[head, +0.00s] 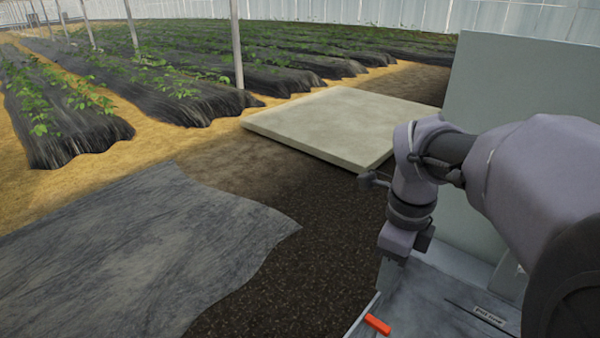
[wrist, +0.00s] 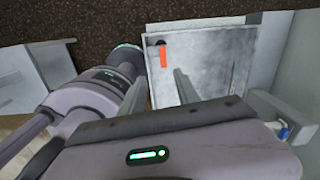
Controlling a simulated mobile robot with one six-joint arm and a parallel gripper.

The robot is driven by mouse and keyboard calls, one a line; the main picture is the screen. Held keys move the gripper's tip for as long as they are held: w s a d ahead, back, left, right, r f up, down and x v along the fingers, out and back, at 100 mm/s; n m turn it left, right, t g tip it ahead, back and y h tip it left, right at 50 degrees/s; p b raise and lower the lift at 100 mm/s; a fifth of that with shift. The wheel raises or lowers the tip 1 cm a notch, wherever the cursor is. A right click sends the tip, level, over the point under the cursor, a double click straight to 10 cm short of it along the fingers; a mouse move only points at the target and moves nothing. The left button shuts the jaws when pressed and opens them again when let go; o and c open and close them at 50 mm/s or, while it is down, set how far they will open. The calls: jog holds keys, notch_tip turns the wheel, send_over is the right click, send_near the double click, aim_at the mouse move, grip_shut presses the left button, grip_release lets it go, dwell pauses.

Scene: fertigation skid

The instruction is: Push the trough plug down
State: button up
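A short orange-red piece (head: 377,324) shows at the left edge of the grey metal trough or panel (head: 430,300) in the head view. In the wrist view the orange-red piece (wrist: 163,57) lies beside a small dark round spot (wrist: 160,42) on the grey metal surface (wrist: 215,60). I cannot tell which of these is the trough plug. My gripper (wrist: 161,84) has two grey fingers standing apart, with nothing seen between them. It is above the metal surface, near the orange-red piece in the picture. In the head view my wrist hides part of the surface.
A labelled strip (head: 489,316) lies on the metal surface at the right. A tall grey-green panel (head: 520,90) stands behind my arm. A pale slab (head: 340,125) lies on the soil beyond. A blue and white fitting (wrist: 283,131) shows at the right in the wrist view.

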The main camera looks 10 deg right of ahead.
aim_at(378, 322)
jog(key=shift+m, duration=0.8)
jog(key=f+b, duration=0.2)
jog(key=f, duration=0.3)
jog(key=f+b, duration=0.3)
jog(key=f, duration=0.3)
jog(key=d+f+b, duration=0.1)
jog(key=f+b, duration=0.1)
jog(key=f, duration=0.4)
jog(key=shift+w+f+b, duration=0.15)
jog(key=shift+w+b, duration=0.1)
jog(key=shift+b, duration=0.1)
jog(key=shift+c, duration=0.5)
grip_shut()
